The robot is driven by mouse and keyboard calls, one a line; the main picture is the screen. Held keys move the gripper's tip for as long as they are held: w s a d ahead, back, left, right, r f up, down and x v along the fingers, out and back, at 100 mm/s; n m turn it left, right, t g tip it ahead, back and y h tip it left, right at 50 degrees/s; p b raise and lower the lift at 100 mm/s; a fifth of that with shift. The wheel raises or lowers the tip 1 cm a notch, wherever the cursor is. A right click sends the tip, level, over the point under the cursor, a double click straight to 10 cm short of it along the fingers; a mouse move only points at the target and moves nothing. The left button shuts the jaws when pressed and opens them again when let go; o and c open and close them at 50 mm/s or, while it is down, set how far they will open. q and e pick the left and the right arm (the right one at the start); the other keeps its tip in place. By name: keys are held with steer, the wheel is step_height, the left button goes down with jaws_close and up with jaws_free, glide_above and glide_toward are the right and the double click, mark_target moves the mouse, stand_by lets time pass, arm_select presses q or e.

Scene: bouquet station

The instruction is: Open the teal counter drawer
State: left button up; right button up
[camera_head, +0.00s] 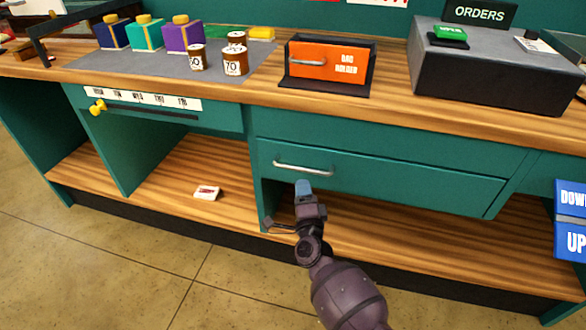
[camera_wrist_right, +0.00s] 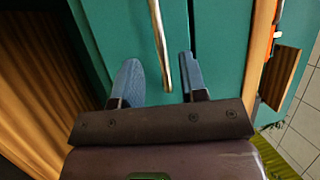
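The teal counter drawer (camera_head: 380,176) sits in the counter front and looks shut. Its silver bar handle (camera_head: 303,168) runs level near the drawer's left end. My right gripper (camera_head: 303,188) is just below and in front of the handle. In the right wrist view the two blue fingers of my right gripper (camera_wrist_right: 160,85) stand apart with nothing held, and the handle (camera_wrist_right: 160,45) lies ahead between their lines. I cannot tell whether the fingertips reach around it. My left gripper is not in view.
The counter top carries an orange bag holder (camera_head: 328,61), a dark orders box (camera_head: 495,65) and several small jars and boxes on a grey mat (camera_head: 130,68). A shelf (camera_head: 170,175) below holds a small white and red item (camera_head: 206,193). A blue sign (camera_head: 571,220) stands at right.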

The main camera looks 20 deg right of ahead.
mark_target(299, 170)
steer(key=shift+b+x, duration=0.55)
steer(key=shift+x, duration=3.45)
jaws_close()
